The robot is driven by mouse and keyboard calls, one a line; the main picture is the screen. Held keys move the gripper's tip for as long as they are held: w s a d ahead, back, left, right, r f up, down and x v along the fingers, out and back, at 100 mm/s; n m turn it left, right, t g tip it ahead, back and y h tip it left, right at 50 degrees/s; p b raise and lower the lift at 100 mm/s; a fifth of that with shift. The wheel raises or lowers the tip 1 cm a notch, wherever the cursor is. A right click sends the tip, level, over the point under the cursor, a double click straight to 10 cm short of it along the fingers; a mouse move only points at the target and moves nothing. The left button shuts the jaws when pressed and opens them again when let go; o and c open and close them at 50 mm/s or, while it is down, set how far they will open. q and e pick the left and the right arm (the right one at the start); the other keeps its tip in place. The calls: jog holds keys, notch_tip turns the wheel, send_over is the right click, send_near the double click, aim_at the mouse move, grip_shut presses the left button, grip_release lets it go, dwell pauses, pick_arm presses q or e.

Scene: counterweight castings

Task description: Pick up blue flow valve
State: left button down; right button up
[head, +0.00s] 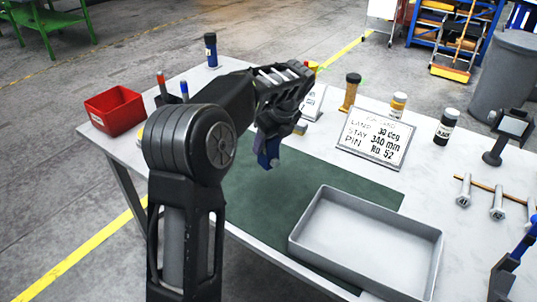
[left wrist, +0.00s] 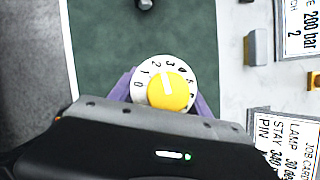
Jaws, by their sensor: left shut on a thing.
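The blue flow valve (head: 268,158) hangs from my left gripper (head: 273,138) in the head view, above the green mat. Only its lower blue part shows there; the gripper hides the rest. In the left wrist view its yellow knob (left wrist: 168,91) sits on a white numbered dial, with blue-purple body parts (left wrist: 121,86) at both sides. My left gripper is shut on the valve. The fingertips are hidden in the wrist view. My right gripper is not in view.
The green mat (head: 255,205) lies on the pale table. A grey tray (head: 365,235) stands at its right front. A red bin (head: 114,110) is at the left, a job card (head: 376,137) behind, and bolts (head: 464,190) at the right. Several bottles stand along the back.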

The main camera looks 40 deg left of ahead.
pick_arm(q)
notch_tip(320, 180, up, 4)
jog(key=shift+r, duration=0.1)
dwell(0.7)
